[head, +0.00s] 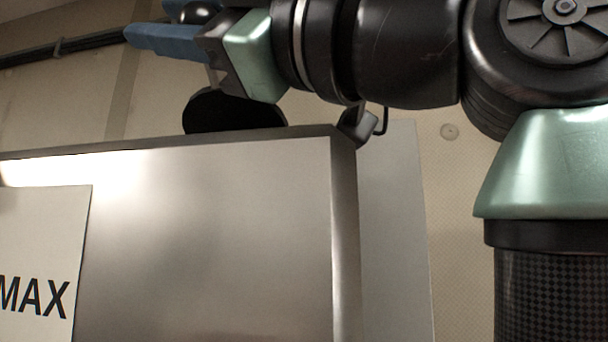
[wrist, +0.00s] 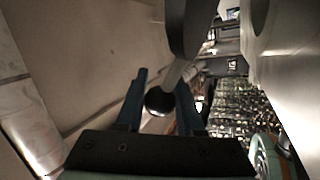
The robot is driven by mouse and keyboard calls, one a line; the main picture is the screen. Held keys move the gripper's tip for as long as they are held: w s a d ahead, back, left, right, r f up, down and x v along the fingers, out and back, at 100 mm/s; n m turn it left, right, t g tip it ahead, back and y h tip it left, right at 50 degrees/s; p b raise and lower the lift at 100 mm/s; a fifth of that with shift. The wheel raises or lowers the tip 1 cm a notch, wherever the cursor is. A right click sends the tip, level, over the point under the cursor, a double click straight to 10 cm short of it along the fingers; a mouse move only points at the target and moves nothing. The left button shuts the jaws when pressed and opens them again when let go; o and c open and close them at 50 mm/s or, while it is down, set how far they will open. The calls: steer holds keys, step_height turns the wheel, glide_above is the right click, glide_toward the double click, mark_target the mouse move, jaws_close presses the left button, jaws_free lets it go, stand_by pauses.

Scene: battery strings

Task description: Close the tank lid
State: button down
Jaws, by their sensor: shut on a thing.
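My gripper (head: 160,36) is at the upper left of the head view, above the top edge of the metal tank (head: 215,235). In the wrist view its two blue fingers (wrist: 160,84) are shut on a dark round knob (wrist: 158,102). A pale stem joins the knob to a dark lid (wrist: 188,28), seen nearly edge-on at the top. In the head view a black disc (head: 235,112), apparently the same lid, stands tilted up behind the tank's top edge. My gripper partly hides it. The tank's opening is not clearly visible.
A white label reading MAX (head: 40,265) is on the tank's front. A small bracket (head: 357,126) sits at the tank's top right corner. A dark pipe (head: 60,48) runs along the wall at the upper left. Racks with small lights (wrist: 230,110) show right in the wrist view.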

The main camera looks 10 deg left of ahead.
steer(key=shift+s, duration=0.1)
steer(key=c, duration=0.5)
jaws_free()
steer(key=shift+s, duration=0.15)
steer(key=shift+d+f, duration=0.1)
steer(key=shift+d, duration=0.05)
steer(key=b+v, duration=0.5)
steer(key=v, duration=0.7)
steer(key=shift+s+d, duration=0.1)
steer(key=shift+d, duration=0.15)
